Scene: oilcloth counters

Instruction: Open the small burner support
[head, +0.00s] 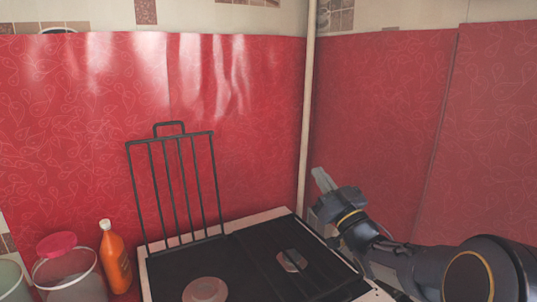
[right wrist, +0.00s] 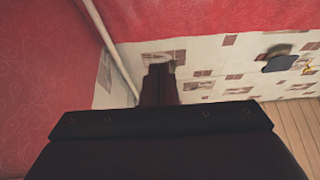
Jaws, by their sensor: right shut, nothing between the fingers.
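The stove (head: 232,232) has two burner supports. The left support (head: 177,190) stands upright, hinged at the back, above the larger burner (head: 205,290). The right support (head: 319,263) appears to lie flat over the smaller burner (head: 291,261); its dark bars are hard to tell from the dark stove top. My right gripper (head: 321,180) is shut and empty, raised above the back right corner of the stove, apart from both supports. Its shut fingers also show in the right wrist view (right wrist: 159,85). My left gripper is not in view.
An orange bottle (head: 115,258) and a jar with a pink lid (head: 66,270) stand left of the stove. Red oilcloth walls (head: 240,90) close off the back and right. A pale vertical pipe (head: 307,110) runs down the corner, near my right gripper.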

